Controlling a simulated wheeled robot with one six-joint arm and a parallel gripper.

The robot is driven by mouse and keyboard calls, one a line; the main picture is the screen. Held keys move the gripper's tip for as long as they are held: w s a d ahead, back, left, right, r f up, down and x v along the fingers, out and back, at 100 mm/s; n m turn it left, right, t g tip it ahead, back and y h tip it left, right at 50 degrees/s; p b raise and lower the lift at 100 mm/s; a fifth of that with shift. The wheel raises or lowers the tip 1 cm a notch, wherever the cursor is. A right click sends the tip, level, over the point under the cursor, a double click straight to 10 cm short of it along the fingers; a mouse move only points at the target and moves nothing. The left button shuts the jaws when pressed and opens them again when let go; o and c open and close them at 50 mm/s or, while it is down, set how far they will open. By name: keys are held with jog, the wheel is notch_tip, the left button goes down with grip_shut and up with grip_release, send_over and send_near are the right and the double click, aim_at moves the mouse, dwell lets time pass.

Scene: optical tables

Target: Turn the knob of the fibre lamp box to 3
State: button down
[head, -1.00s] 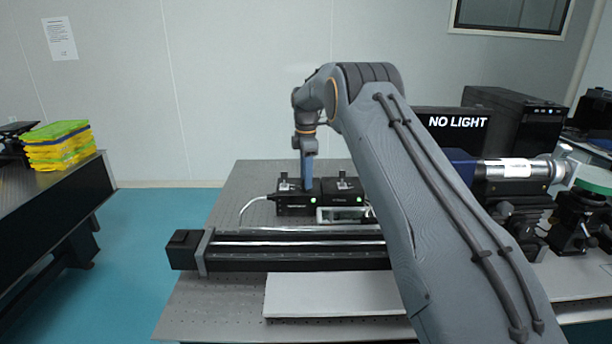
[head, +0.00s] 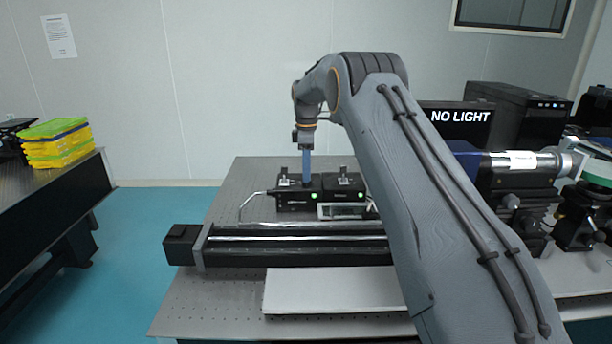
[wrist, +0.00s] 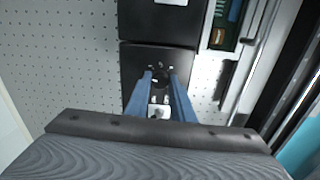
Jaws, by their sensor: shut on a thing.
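The fibre lamp box (head: 294,203) is a small black box on the optical table, the left one of two, with a green light on its front. My gripper (head: 306,184) points down at its top, blue fingers upright. In the wrist view the box (wrist: 133,90) lies under my gripper (wrist: 160,76). The dark knob (wrist: 160,70) sits between the two blue fingertips, and the gripper is shut on it. The fingers partly cover the knob, and I cannot read its setting.
A second black box (head: 344,187) stands close on the right. A small display unit (head: 342,211) and a long black rail (head: 290,252) lie in front. A pale cable (head: 248,202) leaves the lamp box at left. A NO LIGHT monitor (head: 458,122) stands at right.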

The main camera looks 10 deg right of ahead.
jog(key=m+b, duration=0.2)
jog(key=m, duration=0.3)
jog(key=shift+m+b, duration=0.3)
jog(key=shift+b, duration=0.05)
jog(key=m+b, duration=0.1)
jog(key=m, duration=0.5)
jog(key=shift+r, duration=0.1)
jog(key=m+b, duration=0.1)
jog(key=m, duration=0.5)
jog(key=shift+m, duration=0.3)
jog(key=m, duration=0.5)
jog(key=shift+w, duration=0.1)
jog(key=shift+m, duration=0.4)
jog(key=c, duration=1.5)
grip_release()
jog(key=shift+c, duration=0.2)
